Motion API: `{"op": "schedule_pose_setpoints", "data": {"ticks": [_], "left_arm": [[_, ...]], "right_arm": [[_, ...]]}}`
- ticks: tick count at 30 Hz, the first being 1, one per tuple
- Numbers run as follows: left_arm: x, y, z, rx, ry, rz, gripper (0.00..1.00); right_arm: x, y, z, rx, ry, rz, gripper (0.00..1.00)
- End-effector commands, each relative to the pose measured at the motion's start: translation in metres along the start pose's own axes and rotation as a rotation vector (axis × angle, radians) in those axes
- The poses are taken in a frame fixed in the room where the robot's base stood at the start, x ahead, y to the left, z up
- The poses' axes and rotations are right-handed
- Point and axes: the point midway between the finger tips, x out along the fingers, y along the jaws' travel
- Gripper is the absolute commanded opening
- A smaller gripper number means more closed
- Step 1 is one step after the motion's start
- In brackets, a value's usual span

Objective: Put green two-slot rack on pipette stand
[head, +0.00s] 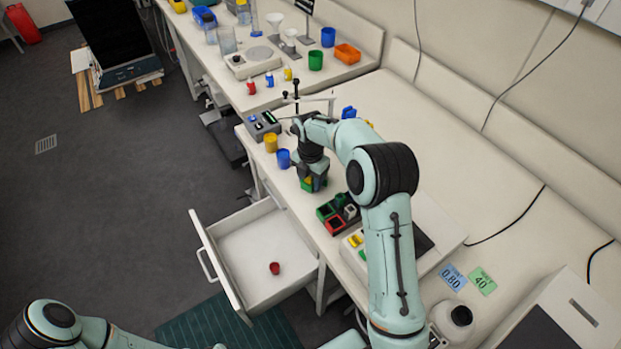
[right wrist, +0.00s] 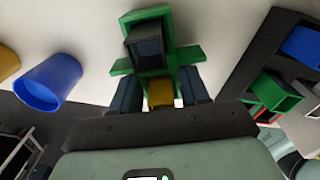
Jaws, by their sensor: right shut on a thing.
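The green two-slot rack (right wrist: 148,62) is between the fingers of my right gripper (right wrist: 160,88) in the right wrist view. A dark square piece (right wrist: 148,45) sits in its far slot, and a yellow piece (right wrist: 160,93) shows between the fingers. In the head view my right gripper (head: 313,172) is shut on the rack (head: 309,187), low over the bench's front edge; whether the rack touches the bench I cannot tell. I cannot clearly identify the pipette stand. A black post with a pale crossbar (head: 296,96) stands behind the gripper. My left gripper is not in view.
A dark holder with green and red blocks (head: 335,226) stands right of the gripper; it also shows in the right wrist view (right wrist: 248,68). A blue cup (head: 284,158) and yellow cup (head: 270,142) stand left. An open drawer (head: 250,245) holds a red cup (head: 274,268).

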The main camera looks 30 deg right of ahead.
Motion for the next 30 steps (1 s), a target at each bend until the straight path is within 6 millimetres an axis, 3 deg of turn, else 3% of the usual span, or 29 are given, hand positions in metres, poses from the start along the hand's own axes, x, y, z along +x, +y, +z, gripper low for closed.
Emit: {"op": "schedule_pose_setpoints", "data": {"ticks": [8, 9, 11, 22, 26, 30], "left_arm": [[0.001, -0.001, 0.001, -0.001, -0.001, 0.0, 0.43], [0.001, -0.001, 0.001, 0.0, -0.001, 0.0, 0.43], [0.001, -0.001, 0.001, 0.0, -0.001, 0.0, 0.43], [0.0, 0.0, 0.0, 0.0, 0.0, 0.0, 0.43], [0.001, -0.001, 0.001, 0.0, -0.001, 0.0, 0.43], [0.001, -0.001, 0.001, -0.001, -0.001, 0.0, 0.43]], "right_arm": [[0.004, 0.0, 0.0, 0.0, 0.001, -0.001, 0.14], [0.003, 0.0, 0.0, 0.0, 0.001, -0.001, 0.55], [0.003, 0.0, 0.0, 0.0, 0.001, -0.001, 0.71], [-0.003, 0.0, 0.0, 0.0, -0.001, 0.001, 0.71], [-0.021, 0.001, 0.0, 0.0, -0.001, 0.004, 0.71], [-0.052, 0.001, 0.001, -0.001, -0.003, 0.004, 0.71]]}}
